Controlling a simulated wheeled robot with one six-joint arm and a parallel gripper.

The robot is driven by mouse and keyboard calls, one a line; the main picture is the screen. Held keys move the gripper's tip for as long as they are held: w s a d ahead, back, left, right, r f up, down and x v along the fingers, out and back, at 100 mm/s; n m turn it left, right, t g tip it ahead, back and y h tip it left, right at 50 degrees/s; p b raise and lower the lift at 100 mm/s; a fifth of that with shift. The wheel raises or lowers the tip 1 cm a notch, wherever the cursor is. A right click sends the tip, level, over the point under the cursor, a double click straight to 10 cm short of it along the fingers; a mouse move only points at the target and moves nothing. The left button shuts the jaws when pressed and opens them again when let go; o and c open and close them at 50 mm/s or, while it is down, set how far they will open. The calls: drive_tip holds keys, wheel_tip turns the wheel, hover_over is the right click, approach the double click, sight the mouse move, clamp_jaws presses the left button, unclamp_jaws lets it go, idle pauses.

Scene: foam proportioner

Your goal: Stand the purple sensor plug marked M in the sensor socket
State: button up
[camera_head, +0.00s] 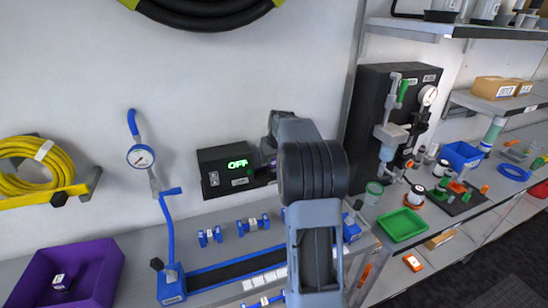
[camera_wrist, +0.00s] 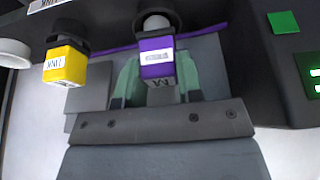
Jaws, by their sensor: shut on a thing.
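The purple sensor plug (camera_wrist: 156,58) is held between the green-padded fingers of my gripper (camera_wrist: 158,78) in the wrist view. It has a white label on its side and a dark mark on its near end. Its far end meets or lies just in front of a dark round fitting with a pale rounded part, probably the sensor socket (camera_wrist: 155,20). I cannot tell whether the plug is inside it. In the head view my arm hides the gripper and most of the plug, beside the black box with a green OFF display (camera_head: 238,163).
A yellow labelled plug (camera_wrist: 64,62) sits left of the purple one in the wrist view, close to my gripper. A purple bin (camera_head: 100,262) stands at lower left. A blue gauge stand (camera_head: 171,278) and small blue fittings (camera_head: 252,225) occupy the bench.

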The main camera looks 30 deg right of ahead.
drive_tip(key=shift+f+b, duration=0.5)
drive_tip(key=shift+f, duration=0.1)
idle(0.5)
drive_tip(key=o, duration=0.7)
drive_tip(key=shift+p+v, duration=2.4)
drive_tip(key=shift+v, duration=3.15)
